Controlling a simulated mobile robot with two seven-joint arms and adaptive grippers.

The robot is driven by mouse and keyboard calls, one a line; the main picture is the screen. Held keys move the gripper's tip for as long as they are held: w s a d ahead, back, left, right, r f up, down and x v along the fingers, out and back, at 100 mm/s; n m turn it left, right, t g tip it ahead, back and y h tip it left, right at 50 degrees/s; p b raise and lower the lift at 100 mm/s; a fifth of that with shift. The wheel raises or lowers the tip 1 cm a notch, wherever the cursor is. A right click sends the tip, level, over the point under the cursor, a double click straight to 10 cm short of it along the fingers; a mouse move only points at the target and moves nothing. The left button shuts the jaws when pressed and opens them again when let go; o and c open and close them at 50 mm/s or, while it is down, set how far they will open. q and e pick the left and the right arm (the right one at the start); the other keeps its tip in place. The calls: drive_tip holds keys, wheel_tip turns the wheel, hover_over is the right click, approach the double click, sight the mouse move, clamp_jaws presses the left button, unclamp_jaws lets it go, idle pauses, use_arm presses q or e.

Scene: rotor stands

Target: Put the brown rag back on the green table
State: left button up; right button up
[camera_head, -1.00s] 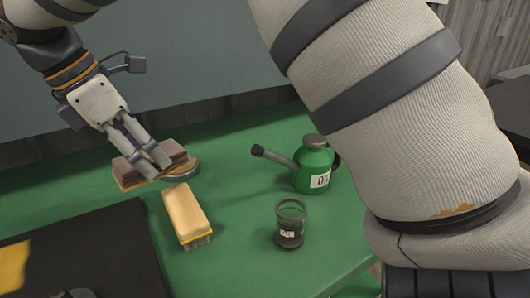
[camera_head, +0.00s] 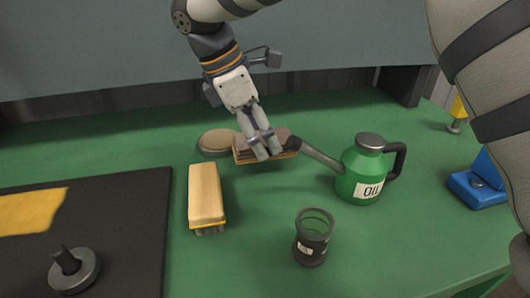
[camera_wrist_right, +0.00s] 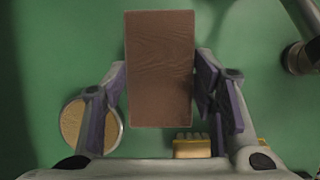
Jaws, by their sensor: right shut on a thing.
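The brown rag (camera_head: 283,137) is a folded, flat block in the head view. My right gripper (camera_head: 265,152) is shut on it, with the fingers pointing down. In the right wrist view the rag (camera_wrist_right: 160,70) lies between the two fingers (camera_wrist_right: 160,95) over green. The green table (camera_head: 120,145) spreads beneath. The rag is just right of a round tan-topped disc (camera_head: 216,141) and close to the oil can's spout. I cannot tell whether its underside touches the table. My left gripper is not in view.
A green oil can (camera_head: 362,170) stands to the right, its spout pointing at the rag. A black mat (camera_head: 120,225) holds a metal part (camera_head: 75,270). A blue tool (camera_head: 478,187) is far right.

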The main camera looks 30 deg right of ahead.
drive_tip(key=shift+f, duration=1.9)
drive_tip(key=o, duration=1)
drive_tip(key=shift+f, duration=0.15)
drive_tip(key=shift+o, duration=0.2)
drive_tip(key=v, duration=1.2)
